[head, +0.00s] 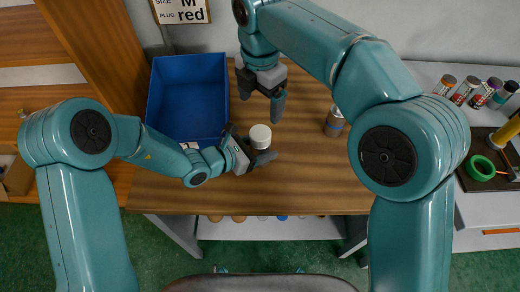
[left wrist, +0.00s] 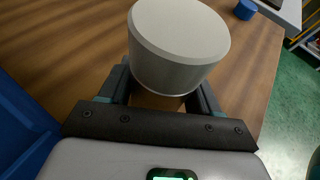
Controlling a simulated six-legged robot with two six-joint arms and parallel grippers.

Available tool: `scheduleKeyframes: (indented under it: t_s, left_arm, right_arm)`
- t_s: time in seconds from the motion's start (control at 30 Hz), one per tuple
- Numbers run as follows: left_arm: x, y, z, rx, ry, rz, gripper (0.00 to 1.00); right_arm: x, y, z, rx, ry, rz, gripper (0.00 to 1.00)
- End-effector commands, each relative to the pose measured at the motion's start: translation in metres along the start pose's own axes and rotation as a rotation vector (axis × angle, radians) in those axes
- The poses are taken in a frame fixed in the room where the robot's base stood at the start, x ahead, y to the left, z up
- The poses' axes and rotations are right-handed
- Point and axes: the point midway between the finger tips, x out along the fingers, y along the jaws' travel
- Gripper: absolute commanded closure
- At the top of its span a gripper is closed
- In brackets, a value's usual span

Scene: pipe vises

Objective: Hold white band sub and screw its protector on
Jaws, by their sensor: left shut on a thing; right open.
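My left gripper (head: 254,150) is shut on an upright cylindrical piece, taken to be the white band sub, above the wooden table. A wide, pale white-grey round cap (head: 260,132) tops this piece and looks like the protector. The cap fills the upper middle of the left wrist view (left wrist: 178,45), and the fingers reach in below it. The cap hides most of the held body, so no band can be made out. My right gripper (head: 263,92) is open and empty, behind and above the cap, apart from it, with its fingers pointing down.
An empty blue bin (head: 188,95) stands left on the table (head: 300,185). A metal cylinder with a blue band (head: 335,122) stands to the right. The table's front is clear.

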Motion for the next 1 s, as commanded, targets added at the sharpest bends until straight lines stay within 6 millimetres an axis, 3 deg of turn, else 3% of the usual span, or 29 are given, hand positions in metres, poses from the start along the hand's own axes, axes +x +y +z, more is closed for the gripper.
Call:
scheduleKeyframes:
  t_s: [0.3,0.33,0.4,0.43,0.77,0.87,1.0]
  left_arm:
    - [0.0,-0.003,-0.006,-0.006,0.015,-0.007,1.0]
    - [0.0,-0.003,-0.006,-0.006,0.015,-0.007,0.34]
    - [0.0,-0.003,-0.006,-0.005,0.015,-0.006,0.11]
    - [0.0,-0.003,-0.006,-0.005,0.014,-0.006,0.07]
    - [-0.003,0.0,-0.002,-0.001,0.006,-0.001,0.07]
    - [-0.014,0.001,-0.002,-0.001,0.005,0.002,0.07]
    - [-0.044,0.002,-0.002,-0.002,0.004,0.004,0.07]
  right_arm:
    - [-0.003,0.0,0.0,0.0,0.0,0.0,0.11]
    - [-0.003,0.0,0.0,0.0,0.0,0.0,0.11]
    - [-0.003,0.0,0.0,0.0,0.0,0.0,0.11]
    - [-0.003,0.0,0.0,0.0,0.0,0.0,0.11]
    - [-0.002,0.0,0.0,0.0,0.0,0.0,0.11]
    - [0.0,0.0,0.0,0.0,0.0,0.0,0.11]
    - [0.004,0.0,0.0,0.0,0.0,0.0,0.11]
